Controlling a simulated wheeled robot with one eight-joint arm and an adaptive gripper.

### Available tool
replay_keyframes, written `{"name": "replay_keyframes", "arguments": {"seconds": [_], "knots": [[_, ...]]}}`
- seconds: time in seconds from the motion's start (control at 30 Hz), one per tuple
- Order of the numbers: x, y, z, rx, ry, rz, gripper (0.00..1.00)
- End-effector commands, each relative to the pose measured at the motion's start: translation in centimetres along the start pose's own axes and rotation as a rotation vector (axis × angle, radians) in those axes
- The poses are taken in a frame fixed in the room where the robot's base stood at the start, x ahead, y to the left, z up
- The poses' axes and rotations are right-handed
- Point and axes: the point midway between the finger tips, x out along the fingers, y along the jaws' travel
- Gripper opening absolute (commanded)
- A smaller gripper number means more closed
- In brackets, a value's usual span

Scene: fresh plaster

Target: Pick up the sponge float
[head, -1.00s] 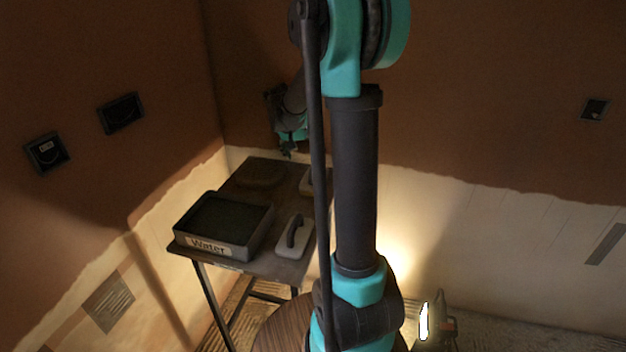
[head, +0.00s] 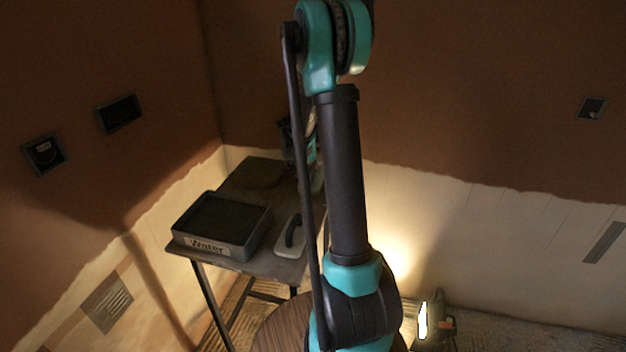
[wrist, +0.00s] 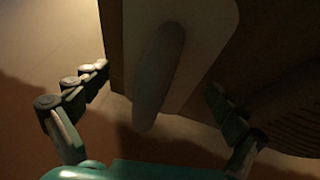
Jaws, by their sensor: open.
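In the wrist view a float (wrist: 205,30) with a flat pale base and a long rounded handle lies below my gripper (wrist: 160,92). My gripper is open, one finger on each side of the handle, with nothing held. I cannot tell how far above it the fingers are. In the head view one float (head: 289,238), with a pale base and dark handle, lies at the table's front right. A second pale float (head: 318,181) at the back right is mostly hidden behind my arm. Which one is the sponge float is not clear. My gripper is mostly hidden there.
A dark tray labelled "Water" (head: 207,246) stands at the front left of the small table (head: 236,188). A flat dark thing (head: 262,171) lies at the table's back. Walls stand close behind and to the left. A lit lamp (head: 423,320) stands on the floor at right.

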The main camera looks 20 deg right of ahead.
Motion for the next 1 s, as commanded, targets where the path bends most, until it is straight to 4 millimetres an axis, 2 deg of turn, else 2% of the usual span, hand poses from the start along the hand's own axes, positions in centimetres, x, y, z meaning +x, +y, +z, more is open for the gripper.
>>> {"name": "replay_keyframes", "arguments": {"seconds": [0.2, 0.7, 1.0], "knots": [[0.06, 0.01, 0.0, 0.0, 0.0, 0.0, 0.96], [0.03, 0.01, 0.0, 0.0, 0.0, 0.0, 0.36], [-0.19, 0.06, -0.09, -0.001, 0.0, 0.0, 0.36]]}}
